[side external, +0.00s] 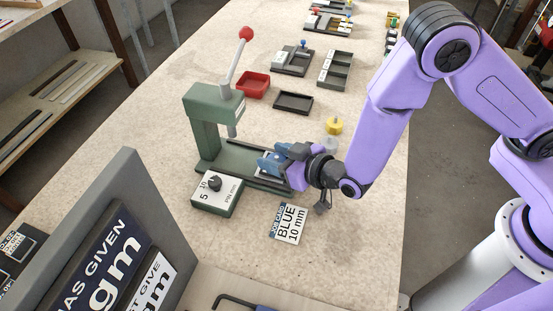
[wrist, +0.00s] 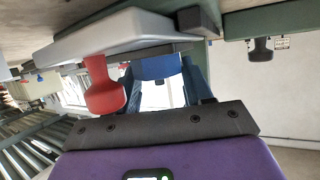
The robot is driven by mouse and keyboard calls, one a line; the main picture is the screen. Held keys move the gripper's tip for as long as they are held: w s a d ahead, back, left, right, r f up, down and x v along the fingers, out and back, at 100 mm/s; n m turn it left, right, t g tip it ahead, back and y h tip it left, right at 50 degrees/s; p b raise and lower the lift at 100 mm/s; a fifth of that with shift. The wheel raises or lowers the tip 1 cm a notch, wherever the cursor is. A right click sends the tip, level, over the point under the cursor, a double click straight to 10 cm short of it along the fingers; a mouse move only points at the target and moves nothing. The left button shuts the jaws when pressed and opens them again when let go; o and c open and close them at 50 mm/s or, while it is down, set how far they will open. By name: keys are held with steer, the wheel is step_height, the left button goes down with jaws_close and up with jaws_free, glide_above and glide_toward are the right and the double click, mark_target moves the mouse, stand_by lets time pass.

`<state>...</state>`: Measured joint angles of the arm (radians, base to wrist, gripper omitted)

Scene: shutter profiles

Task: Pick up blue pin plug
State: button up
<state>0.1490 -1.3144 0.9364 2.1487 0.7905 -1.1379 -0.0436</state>
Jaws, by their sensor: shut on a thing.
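My gripper (side external: 279,161) is low beside the green press, over the right part of its base. In the wrist view its fingers (wrist: 160,88) are closed around a blue plug (wrist: 155,67), the blue pin plug. The plug's upper part shows between the fingers, close to a grey bar or plate; I cannot tell whether it is still seated there. In the side view the fingers and plug merge into one blue patch, so the grip is hard to see. A red plug (wrist: 103,92) stands just left of the fingers in the wrist view.
The green press (side external: 212,105) has a red-knobbed lever. A dial block (side external: 216,192) and a job card (side external: 289,223) reading "BLUE 10 mm" lie in front. A yellow knob (side external: 334,126), red tray (side external: 253,85) and dark tray (side external: 293,103) stand behind. The right front table is clear.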

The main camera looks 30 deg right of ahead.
steer(key=shift+r, duration=0.8)
steer(key=s+d+r, duration=0.9)
steer(key=s+r, duration=0.2)
steer(key=w+d+r+m+h, duration=0.2)
steer(key=w+d+m+h, duration=0.4)
steer(key=d, duration=0.5)
steer(key=w+d+r+m+h, duration=0.25)
steer(key=w+d, duration=0.45)
steer(key=d, duration=0.5)
steer(key=s+a+f+n+y, duration=0.2)
steer(key=s+a+n+y, duration=0.2)
steer(key=a, duration=0.7)
steer(key=s+a+f+n+y, duration=0.2)
steer(key=s+a+n+y, duration=0.2)
steer(key=s+a, duration=0.5)
steer(key=a+y, duration=0.1)
steer(key=a, duration=0.2)
steer(key=shift+a+n, duration=0.3)
steer(key=shift+n, duration=0.05)
